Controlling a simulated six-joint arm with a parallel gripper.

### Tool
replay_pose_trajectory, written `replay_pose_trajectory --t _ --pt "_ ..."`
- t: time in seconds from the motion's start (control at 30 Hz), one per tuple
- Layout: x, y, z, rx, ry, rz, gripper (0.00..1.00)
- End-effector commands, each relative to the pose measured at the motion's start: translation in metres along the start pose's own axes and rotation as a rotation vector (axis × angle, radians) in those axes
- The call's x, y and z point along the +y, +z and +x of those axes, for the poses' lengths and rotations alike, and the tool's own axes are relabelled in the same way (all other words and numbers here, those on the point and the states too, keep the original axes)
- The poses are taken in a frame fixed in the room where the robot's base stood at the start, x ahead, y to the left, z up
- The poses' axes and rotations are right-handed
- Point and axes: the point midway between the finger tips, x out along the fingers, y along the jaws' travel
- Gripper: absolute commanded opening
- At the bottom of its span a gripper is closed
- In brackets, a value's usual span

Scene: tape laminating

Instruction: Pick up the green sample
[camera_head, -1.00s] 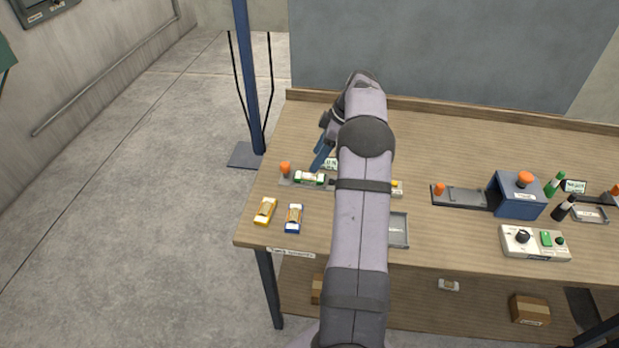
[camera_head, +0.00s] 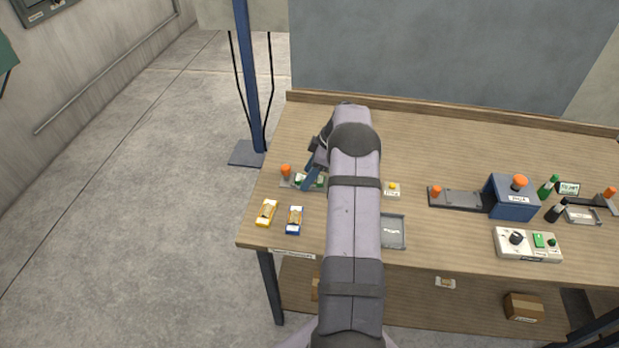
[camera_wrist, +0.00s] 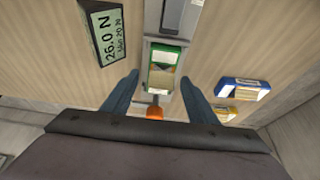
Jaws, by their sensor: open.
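The green sample (camera_wrist: 162,72) is a small white, tan and green block. It lies on a grey fixture plate (camera_wrist: 165,45). In the wrist view it sits ahead of and between the fingertips of my gripper (camera_wrist: 159,82), which is open and empty. In the head view the sample (camera_head: 302,180) is partly hidden by my gripper (camera_head: 308,183), which is over the fixture at the table's left. I cannot tell the exact gap between fingers and sample.
A yellow sample (camera_head: 266,212) and a blue sample (camera_head: 295,219) lie in front of the fixture. An orange knob (camera_wrist: 155,113) stands at the fixture's end. A display reading 26.0 N (camera_wrist: 103,32) stands beside it. A grey tray (camera_head: 393,231) lies to the right.

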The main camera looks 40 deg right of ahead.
Motion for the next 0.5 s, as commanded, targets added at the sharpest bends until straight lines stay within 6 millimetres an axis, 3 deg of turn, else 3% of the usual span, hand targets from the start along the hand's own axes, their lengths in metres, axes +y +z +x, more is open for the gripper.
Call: replay_pose_trajectory --t 0.17,0.33,0.5 --pt "0.0003 0.0000 0.0002 0.000 0.001 0.000 0.53" --pt "0.0002 0.0000 0.0000 0.000 0.000 0.000 0.12" --pt "0.0003 -0.0001 -0.0003 0.000 0.001 0.000 0.04"
